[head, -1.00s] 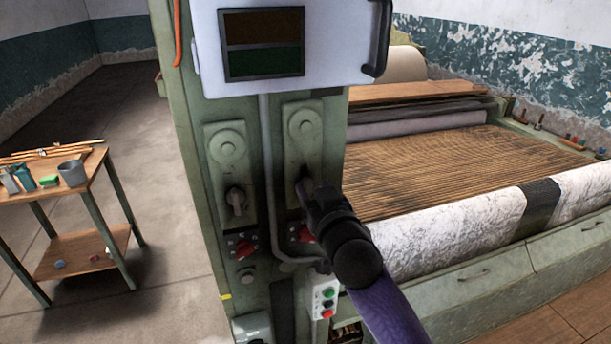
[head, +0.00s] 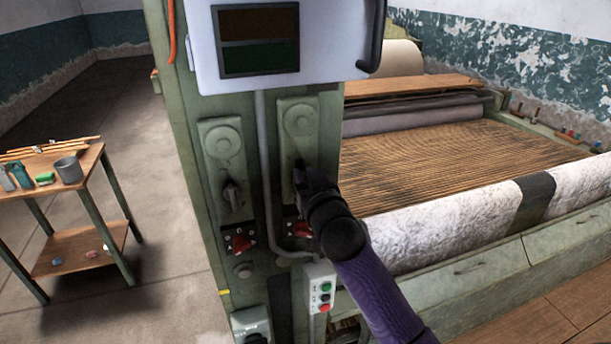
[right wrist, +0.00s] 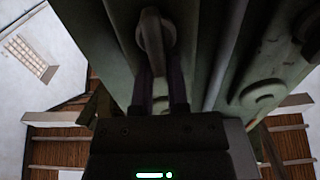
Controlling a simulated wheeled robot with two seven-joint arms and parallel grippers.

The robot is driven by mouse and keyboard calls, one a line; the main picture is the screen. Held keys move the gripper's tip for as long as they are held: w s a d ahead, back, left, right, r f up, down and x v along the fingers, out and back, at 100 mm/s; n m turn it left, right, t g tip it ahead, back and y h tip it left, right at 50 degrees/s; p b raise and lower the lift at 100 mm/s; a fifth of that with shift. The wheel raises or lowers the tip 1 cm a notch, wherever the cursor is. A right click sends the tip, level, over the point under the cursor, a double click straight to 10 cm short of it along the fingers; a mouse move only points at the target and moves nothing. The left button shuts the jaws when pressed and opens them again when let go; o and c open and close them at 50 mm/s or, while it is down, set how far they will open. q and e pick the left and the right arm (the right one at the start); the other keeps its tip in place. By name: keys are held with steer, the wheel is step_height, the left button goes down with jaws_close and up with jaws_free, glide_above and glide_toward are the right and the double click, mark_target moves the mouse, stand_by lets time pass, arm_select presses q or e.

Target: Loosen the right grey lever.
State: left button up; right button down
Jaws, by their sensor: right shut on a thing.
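The right grey lever (right wrist: 153,35) is on the right-hand green plate (head: 300,120) of the machine's column. In the head view my right gripper (head: 301,172) covers nearly all of it. In the right wrist view the gripper's two dark fingers (right wrist: 160,92) are on either side of the lever's lower end, shut on it. The lever's exact angle is hard to tell. A matching left grey lever (head: 232,195) hangs roughly downward on the left-hand plate, apart from my gripper. My left gripper is not in view.
Red switches (head: 240,241) sit below the plates, and a grey conduit (head: 265,180) runs between them. A button box (head: 320,287) is below my right gripper. A white display panel (head: 292,40) overhangs above. A wooden table (head: 88,165) stands left, with clear floor between.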

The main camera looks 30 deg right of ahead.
steer(key=shift+n, duration=0.3)
steer(key=n+p, duration=0.1)
steer(key=n, duration=0.1)
steer(key=a+n, duration=0.1)
steer(key=n, duration=0.2)
steer(key=n+p, duration=0.1)
steer(key=n, duration=0.1)
steer(key=shift+w+a+f+n+p, duration=0.2)
steer(key=shift+a+f+n+p, duration=0.05)
steer(key=shift+a+n+p, duration=0.15)
steer(key=shift+a+f+n, duration=0.1)
steer(key=shift+f+n, duration=0.1)
steer(key=shift+n, duration=0.7)
steer(key=shift+a+f+n, duration=0.1)
steer(key=shift+f+n, duration=0.05)
steer(key=shift+n, duration=0.75)
steer(key=c, duration=0.6)
jaws_free()
steer(key=shift+w, duration=0.1)
